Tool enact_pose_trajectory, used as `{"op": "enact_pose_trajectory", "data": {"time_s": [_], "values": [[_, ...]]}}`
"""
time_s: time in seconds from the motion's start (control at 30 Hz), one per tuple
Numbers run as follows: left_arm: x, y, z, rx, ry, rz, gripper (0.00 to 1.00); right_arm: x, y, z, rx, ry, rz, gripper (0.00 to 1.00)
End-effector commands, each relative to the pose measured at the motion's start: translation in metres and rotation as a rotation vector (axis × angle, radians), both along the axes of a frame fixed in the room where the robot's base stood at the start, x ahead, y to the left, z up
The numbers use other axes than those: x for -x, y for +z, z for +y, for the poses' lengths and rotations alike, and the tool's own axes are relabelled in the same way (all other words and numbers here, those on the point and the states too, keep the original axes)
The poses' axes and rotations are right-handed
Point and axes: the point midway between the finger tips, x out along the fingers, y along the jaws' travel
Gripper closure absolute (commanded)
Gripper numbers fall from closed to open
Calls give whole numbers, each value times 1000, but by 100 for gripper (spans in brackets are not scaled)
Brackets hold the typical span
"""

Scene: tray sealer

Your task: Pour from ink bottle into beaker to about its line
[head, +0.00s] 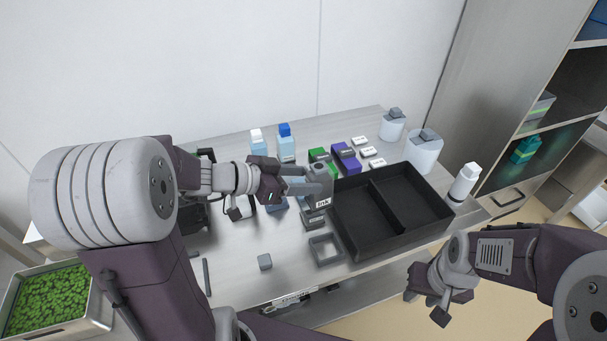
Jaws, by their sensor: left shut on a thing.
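The ink bottle (323,202) is grey with a white "Ink" label and stands near the middle of the table. My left gripper (315,182) reaches in from the left and is shut on its upper part. A grey block with a label (314,219) is just below the bottle; I cannot tell whether they touch. I cannot make out a beaker or its line for certain; the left arm and gripper hide part of the table. My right gripper (440,300) hangs low in front of the table, away from these things; its jaws are unclear.
A black two-part tray (372,205) lies right of the bottle, with a grey square frame (326,250) in front. White tubs (424,153) and a white bottle (463,184) stand at the right.

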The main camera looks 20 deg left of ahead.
Motion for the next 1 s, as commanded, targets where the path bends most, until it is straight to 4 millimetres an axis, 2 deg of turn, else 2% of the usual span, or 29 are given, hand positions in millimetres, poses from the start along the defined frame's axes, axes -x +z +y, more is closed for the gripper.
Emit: {"op": "enact_pose_trajectory", "data": {"time_s": [0.03,1.0], "values": [[0,6,0,18,1,22,97,0,14,0,0,0,0,64],[7,-23,-5,380,0,495,97,0,130,0,0,0,0,64]]}}
